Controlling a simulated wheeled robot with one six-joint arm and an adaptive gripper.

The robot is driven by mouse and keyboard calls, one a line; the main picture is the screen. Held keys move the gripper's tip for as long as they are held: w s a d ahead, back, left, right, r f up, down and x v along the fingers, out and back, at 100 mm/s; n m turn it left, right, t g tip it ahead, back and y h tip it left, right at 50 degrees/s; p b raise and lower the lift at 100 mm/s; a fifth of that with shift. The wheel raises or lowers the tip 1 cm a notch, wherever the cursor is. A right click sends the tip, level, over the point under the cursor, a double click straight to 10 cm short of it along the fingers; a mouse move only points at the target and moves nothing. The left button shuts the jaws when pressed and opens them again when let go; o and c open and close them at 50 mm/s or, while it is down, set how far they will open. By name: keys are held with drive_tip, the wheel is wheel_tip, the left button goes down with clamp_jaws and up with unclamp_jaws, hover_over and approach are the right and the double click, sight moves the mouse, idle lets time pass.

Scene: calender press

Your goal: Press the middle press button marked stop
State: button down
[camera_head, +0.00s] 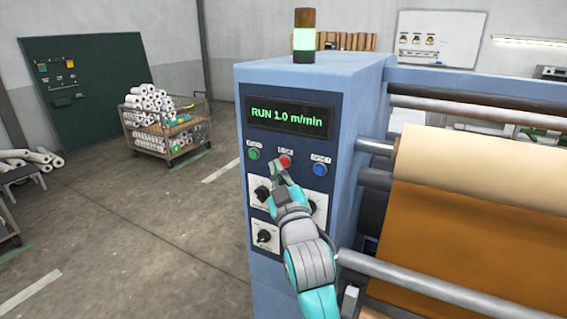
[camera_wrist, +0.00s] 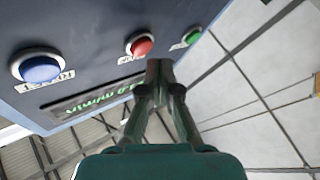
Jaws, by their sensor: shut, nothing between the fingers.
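The red middle button (camera_head: 285,161) sits on the blue press cabinet's front panel, between a green button (camera_head: 254,154) on the left and a blue button (camera_head: 320,169) on the right. A small label is above it, too small to read surely. The red button also shows in the wrist view (camera_wrist: 140,45). My gripper (camera_head: 279,166) is shut and empty, its tips close to the red button. In the wrist view the closed fingertips (camera_wrist: 159,68) appear just beside the red button; I cannot tell whether they touch it.
The display (camera_head: 290,117) above the buttons reads "RUN 1.0 m/min". A lamp (camera_head: 304,38) on top glows pale green. Black knobs (camera_head: 264,236) sit below the buttons. Rollers with tan sheet (camera_head: 480,190) are at right. The floor (camera_head: 130,230) at left is open.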

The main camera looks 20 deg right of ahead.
drive_tip(key=shift+d, duration=0.1)
drive_tip(key=shift+w+d, duration=0.2)
drive_tip(key=shift+w, duration=0.1)
drive_tip(key=shift+w+d, duration=0.25)
drive_tip(key=shift+d, duration=0.05)
idle(1.0)
drive_tip(key=shift+a, duration=0.1)
drive_tip(key=shift+s+a, duration=0.45)
drive_tip(key=shift+s, duration=0.1)
drive_tip(key=shift+a, duration=0.1)
drive_tip(key=shift+s+a, duration=1.7)
drive_tip(key=shift+s, duration=0.1)
